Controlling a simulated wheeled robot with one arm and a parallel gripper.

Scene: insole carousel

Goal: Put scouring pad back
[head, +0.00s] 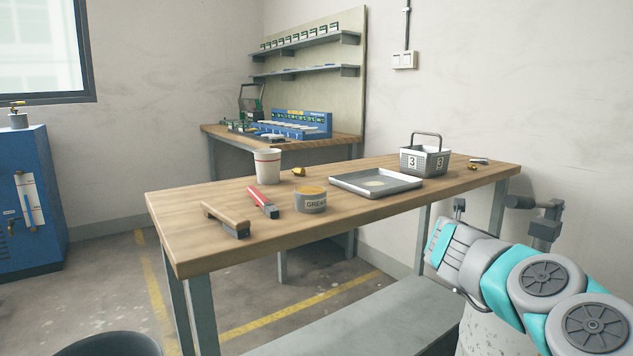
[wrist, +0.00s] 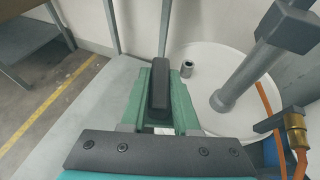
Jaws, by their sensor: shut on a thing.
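In the head view my arm is at the lower right, in front of the drum (head: 482,330); the pad cannot be made out there.
A grey post (wrist: 242,82) rises from the drum, near a small grey cylinder (wrist: 187,68) and a brass fitting (wrist: 292,122). The wooden table (head: 180,235) holds a brush (head: 226,218), red-handled tool (head: 263,201), grease tin (head: 311,203), cup (head: 267,166), tray (head: 350,187) and basket (head: 424,160).

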